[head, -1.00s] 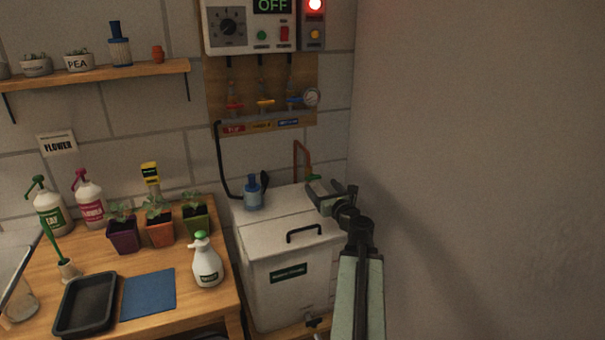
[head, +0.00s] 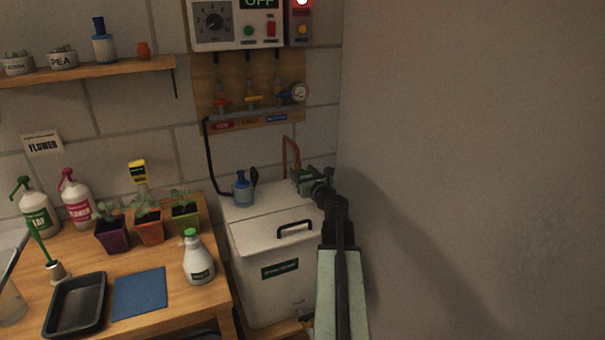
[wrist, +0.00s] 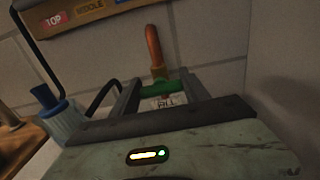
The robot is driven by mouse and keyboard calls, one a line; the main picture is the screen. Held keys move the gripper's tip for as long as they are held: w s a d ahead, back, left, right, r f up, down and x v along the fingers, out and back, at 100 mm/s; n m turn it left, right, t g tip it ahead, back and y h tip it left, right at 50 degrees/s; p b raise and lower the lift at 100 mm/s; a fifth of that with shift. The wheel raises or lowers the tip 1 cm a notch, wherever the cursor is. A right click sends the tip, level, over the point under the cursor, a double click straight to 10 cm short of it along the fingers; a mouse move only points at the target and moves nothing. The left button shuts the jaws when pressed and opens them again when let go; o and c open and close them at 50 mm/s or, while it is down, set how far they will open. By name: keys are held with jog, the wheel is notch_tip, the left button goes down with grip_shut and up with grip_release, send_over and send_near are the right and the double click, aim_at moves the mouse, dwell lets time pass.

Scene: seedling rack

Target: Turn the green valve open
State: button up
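The green valve (wrist: 160,87) is a short green handle at the foot of a copper pipe (wrist: 154,50), above a label reading FILL. In the wrist view my gripper (wrist: 159,80) is open, with one finger on each side of the handle. The handle spans most of the gap; I cannot tell whether the fingers touch it. In the head view my gripper (head: 300,177) is at the back right of the white tank lid, by the copper pipe (head: 286,152), and largely hides the valve.
The white tank (head: 270,245) has a black lid handle (head: 294,227). A blue-capped bottle (head: 242,188) stands on the lid, left of my gripper. A bare wall (head: 450,170) is close on the right. A board with several coloured valves (head: 252,100) hangs above.

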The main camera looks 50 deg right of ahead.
jog(key=c, duration=0.6)
jog(key=shift+c, duration=0.2)
jog(key=n, duration=0.6)
jog(key=shift+a+f+n, duration=0.1)
jog(key=shift+a+n, duration=0.05)
jog(key=shift+n, duration=0.15)
jog(key=n, duration=0.6)
jog(key=shift+a+f+n, duration=0.1)
jog(key=shift+n, duration=0.2)
jog(key=o, duration=1.4)
